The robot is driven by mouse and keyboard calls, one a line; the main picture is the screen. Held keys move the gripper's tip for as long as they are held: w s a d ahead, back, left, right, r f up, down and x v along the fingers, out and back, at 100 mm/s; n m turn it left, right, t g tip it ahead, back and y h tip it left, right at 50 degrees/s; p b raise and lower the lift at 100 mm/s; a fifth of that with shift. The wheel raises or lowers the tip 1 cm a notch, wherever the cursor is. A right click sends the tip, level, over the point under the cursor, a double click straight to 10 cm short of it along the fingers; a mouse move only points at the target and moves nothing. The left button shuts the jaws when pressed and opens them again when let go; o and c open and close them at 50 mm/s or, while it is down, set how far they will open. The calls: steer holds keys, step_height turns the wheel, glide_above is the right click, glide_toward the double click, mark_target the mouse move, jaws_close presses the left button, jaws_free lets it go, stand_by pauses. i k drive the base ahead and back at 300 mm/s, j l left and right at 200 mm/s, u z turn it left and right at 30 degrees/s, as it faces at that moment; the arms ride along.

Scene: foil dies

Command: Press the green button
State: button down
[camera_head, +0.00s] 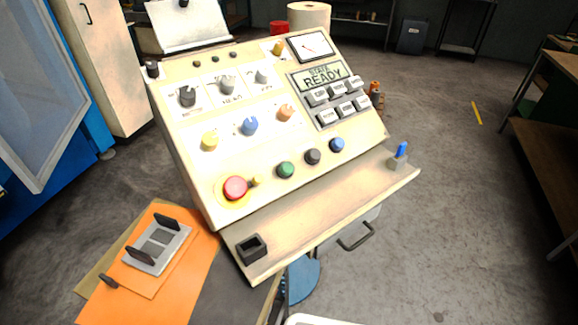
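The green button (286,170) is a round dark-green knob on the lower row of a sloped cream control panel (180,140). A large red button (235,187) on a yellow ring is to its left. A black button (313,156) and a blue button (337,145) are to its right. Nothing touches or covers the green button. My gripper is not in view.
The panel's front ledge (330,205) holds a black square cup (251,248) and a blue-topped item (401,150). An orange surface (125,300) with a grey plate (158,245) is at lower left. A workbench (555,120) is at right. Open floor (460,220) lies between.

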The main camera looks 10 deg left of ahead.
mark_target(287, 169)
steer(key=k+j, duration=0.1)
steer(key=k, duration=0.3)
steer(key=k+j, duration=0.15)
steer(key=j, duration=0.15)
steer(key=k+j+z, duration=0.1)
steer(key=j, duration=0.2)
steer(key=k+j, duration=0.2)
steer(key=j+z, duration=0.15)
steer(key=j, duration=1.15)
steer(key=i, duration=0.05)
